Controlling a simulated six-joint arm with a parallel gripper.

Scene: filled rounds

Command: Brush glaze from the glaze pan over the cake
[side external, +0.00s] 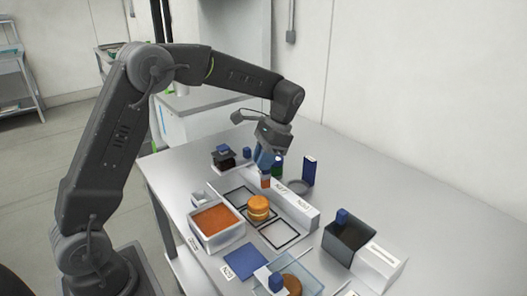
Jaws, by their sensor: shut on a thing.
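My gripper (268,146) points down over the far side of the work area and is shut on a brush (265,172). The brush has a blue upper part and an orange-brown lower end, and hangs behind the cake. The cake (258,213) is a small round orange-brown one with a paler band, in the middle of the table by dark square frames. The glaze pan (241,232) is a pale rectangular pan of orange glaze (215,218), to the left of the cake. Whether the brush tip touches anything behind is too small to tell.
A white labelled block (296,205) stands right of the cake. A dark bin with a blue-handled item (342,217) is farther right. A dark blue upright box (309,171) stands behind. A blue square (241,262) and a clear tray (262,288) lie in front. The right tabletop is clear.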

